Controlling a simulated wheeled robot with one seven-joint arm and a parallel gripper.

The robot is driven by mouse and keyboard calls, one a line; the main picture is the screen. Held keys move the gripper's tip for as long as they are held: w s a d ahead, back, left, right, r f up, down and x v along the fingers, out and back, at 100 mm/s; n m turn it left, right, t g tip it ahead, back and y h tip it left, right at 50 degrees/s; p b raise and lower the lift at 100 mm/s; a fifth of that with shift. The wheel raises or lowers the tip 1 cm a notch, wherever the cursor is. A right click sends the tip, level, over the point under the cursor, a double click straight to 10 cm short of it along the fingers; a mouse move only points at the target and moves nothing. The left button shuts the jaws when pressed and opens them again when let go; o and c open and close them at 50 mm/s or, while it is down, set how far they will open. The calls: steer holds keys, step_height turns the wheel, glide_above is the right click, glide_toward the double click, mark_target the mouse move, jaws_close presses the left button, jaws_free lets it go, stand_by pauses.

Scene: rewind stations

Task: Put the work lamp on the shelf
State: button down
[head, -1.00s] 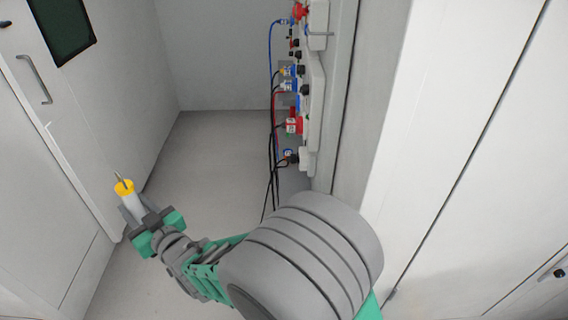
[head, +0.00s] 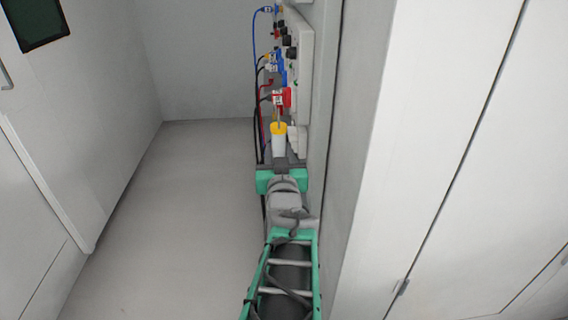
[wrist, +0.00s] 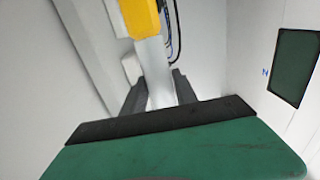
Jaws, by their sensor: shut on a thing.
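A white cylinder with a yellow collar and a thin tip, which I take to be the work lamp (head: 278,143), is upright in the head view, in front of the lower part of the wall panel. My gripper (head: 279,163) is shut on its lower end. In the wrist view the lamp's yellow and white body (wrist: 153,62) rises between the two dark fingers of my gripper (wrist: 158,92). I cannot tell which surface in view is the shelf.
A panel (head: 298,55) with red and blue connectors and hanging cables (head: 256,90) is on the wall close to the lamp. Tall white cabinets (head: 440,150) stand at the right. A white door (head: 85,95) is at the left. The floor (head: 185,210) between is clear.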

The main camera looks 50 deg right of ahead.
steer(key=w+d+f+b, duration=0.4)
steer(key=w+d+f, duration=0.1)
steer(key=d+f, duration=0.6)
steer(key=shift+w+d+f, duration=0.3)
steer(key=shift+w+f, duration=0.05)
steer(key=shift+f, duration=0.45)
steer(key=c, duration=1.4)
jaws_free()
steer(key=shift+f+b, duration=0.2)
steer(key=shift+b, duration=0.1)
steer(key=shift+c, duration=0.2)
steer(key=o, duration=0.5)
steer(key=shift+r, duration=0.1)
